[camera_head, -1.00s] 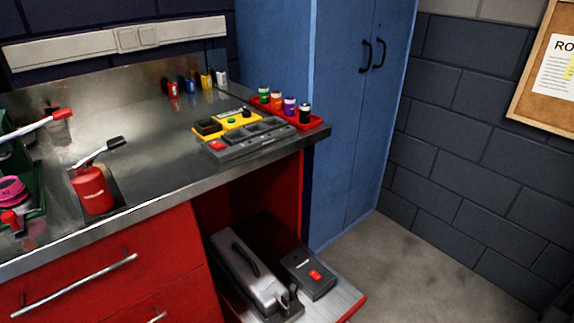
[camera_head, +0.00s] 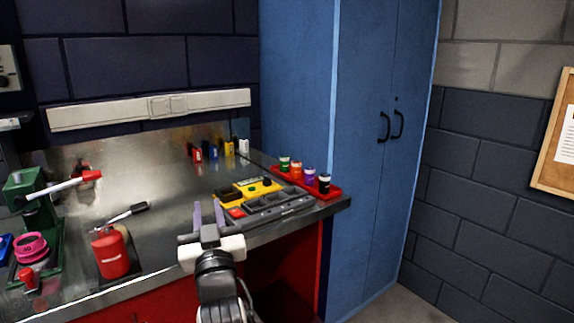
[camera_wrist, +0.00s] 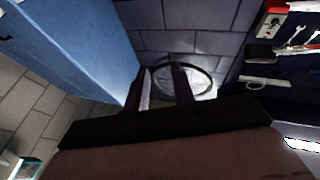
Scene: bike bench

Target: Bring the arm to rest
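My gripper (camera_head: 208,208) is at the front edge of the steel workbench (camera_head: 165,212), in front of the black-and-yellow tray set in the head view. Its two fingers stand apart, with nothing seen between them. In the wrist view, my gripper (camera_wrist: 161,82) shows the same gap between its fingers. My arm reaches up from the bottom of the head view.
A red canister (camera_head: 111,255) and a green stand (camera_head: 35,210) are on the bench's left. A grey tray (camera_head: 275,207) and a red tray of bottles (camera_head: 333,192) lie near its right end. A blue cabinet (camera_head: 360,130) stands at right.

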